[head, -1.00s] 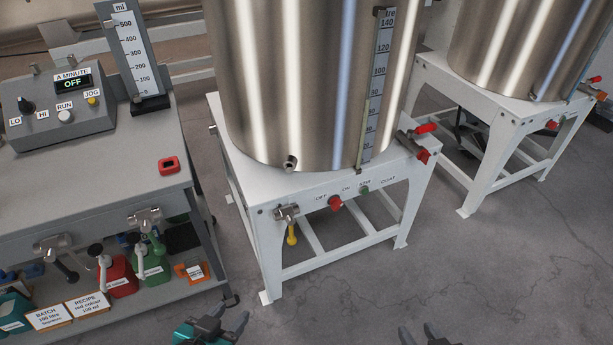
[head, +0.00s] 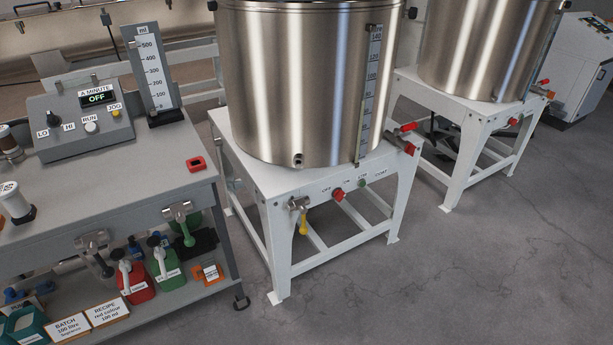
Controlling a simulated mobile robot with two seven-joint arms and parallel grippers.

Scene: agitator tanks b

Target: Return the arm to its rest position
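Neither of my grippers and no part of my arms shows in the head view now. The nearer steel tank (head: 295,85) stands upright on a white stand (head: 335,245). The stand's front carries a red knob (head: 337,194), a green button (head: 362,183) and a tap with a yellow handle (head: 302,222). Red-handled valves (head: 408,128) sit at its right corner. The grey bench (head: 110,185) at the left holds a control box (head: 82,115) whose display reads OFF, and an upright ml scale (head: 155,70).
A second steel tank (head: 485,50) on a white stand (head: 460,120) is at the back right. Red (head: 137,281) and green (head: 167,268) jugs and label cards (head: 104,309) are on the bench's lower shelf. The grey floor (head: 450,280) at front right is clear.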

